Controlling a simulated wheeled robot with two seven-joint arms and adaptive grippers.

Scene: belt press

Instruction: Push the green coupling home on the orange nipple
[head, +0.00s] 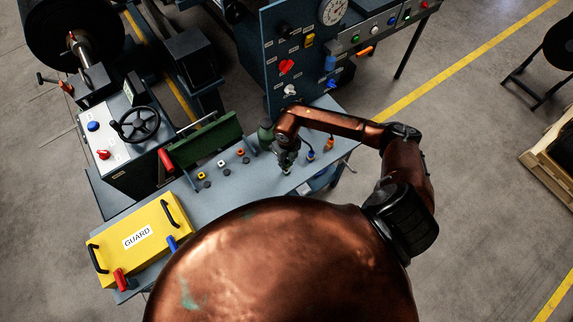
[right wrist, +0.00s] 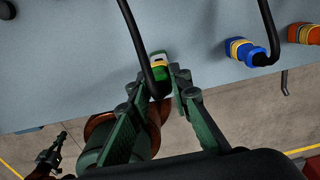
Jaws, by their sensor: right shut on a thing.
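The green coupling (right wrist: 159,58), with a pale yellow band and a black hose, is between the fingertips of my right gripper (right wrist: 161,76) in the right wrist view. The gripper is shut on it. In the head view my right gripper (head: 286,163) is over the right part of the bench, and it mostly hides the coupling. What looks like the orange nipple (head: 240,152) stands on the bench to the left of the gripper, apart from it. I cannot tell how high the coupling is above the bench. My left gripper is not in view.
White (head: 221,163) and yellow (head: 200,176) fittings stand in a row with the orange one, before a green bar (head: 205,141). Blue (head: 310,155) and orange (head: 329,144) couplings are to the gripper's right. A yellow guard (head: 120,258) lies at the left; a control panel (head: 270,50) rises behind.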

